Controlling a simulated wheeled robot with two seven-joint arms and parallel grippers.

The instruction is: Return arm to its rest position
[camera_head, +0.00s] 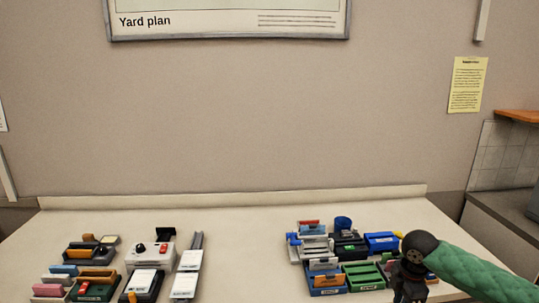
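One arm of mine comes in from the right edge, with a green quilted sleeve and a dark round joint. Its dark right gripper (408,292) hangs down at the bottom of the view, over the right end of the group of blue and green trays. The fingertips are cut off or too small to make out, so I cannot tell whether it is open or shut, or whether it holds anything. My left gripper and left arm are not in view.
The pale desk (245,240) has a clear middle. Blue trays (381,242) and green trays (362,275) stand at right. Small devices (150,257) and coloured blocks (64,269) stand at left. A grey counter (500,225) is at far right. The wall is behind.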

